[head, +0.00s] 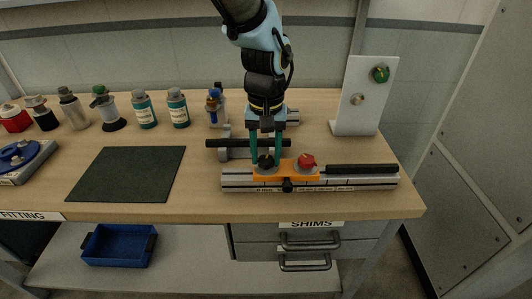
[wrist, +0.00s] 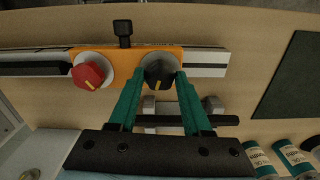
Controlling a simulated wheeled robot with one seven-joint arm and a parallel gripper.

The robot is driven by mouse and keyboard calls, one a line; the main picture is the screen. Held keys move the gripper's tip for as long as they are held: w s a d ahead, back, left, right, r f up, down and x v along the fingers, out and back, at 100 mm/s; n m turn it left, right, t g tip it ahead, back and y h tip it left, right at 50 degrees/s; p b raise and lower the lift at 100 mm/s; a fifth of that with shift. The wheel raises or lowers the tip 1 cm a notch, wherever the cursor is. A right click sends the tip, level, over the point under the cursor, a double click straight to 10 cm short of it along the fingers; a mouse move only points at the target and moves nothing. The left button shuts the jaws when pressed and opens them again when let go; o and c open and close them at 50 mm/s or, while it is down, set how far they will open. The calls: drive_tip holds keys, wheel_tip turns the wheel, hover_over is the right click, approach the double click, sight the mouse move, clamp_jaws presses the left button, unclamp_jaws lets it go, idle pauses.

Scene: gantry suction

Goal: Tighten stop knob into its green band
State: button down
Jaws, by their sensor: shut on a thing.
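An orange carriage (head: 287,174) sits on a grey rail and also shows in the wrist view (wrist: 121,56). A round black knob (wrist: 158,70) with an orange pointer line stands on it, on a pale round plate. My gripper (wrist: 158,80) has its two green fingers on either side of this knob and is shut on it. In the head view my gripper (head: 266,158) comes down from above and partly hides the knob. I cannot make out a green band around either knob.
A smaller black knob (head: 287,185) sticks out from the carriage's front. A dark bar (head: 230,143) lies behind the rail. A white upright panel (head: 350,110) with a green knob (head: 380,74) stands at right. A dark mat (head: 128,174) lies left, with several bottles behind it.

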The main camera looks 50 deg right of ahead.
sight(266, 159)
drive_tip(key=m, duration=0.5)
drive_tip(key=shift+b, duration=0.3)
drive_tip(key=shift+c, duration=1.7)
unclamp_jaws()
wheel_tip(266, 159, up, 11)
drive_tip(key=b, duration=0.2)
drive_tip(key=shift+b, duration=0.3)
drive_tip(key=shift+w, duration=0.1)
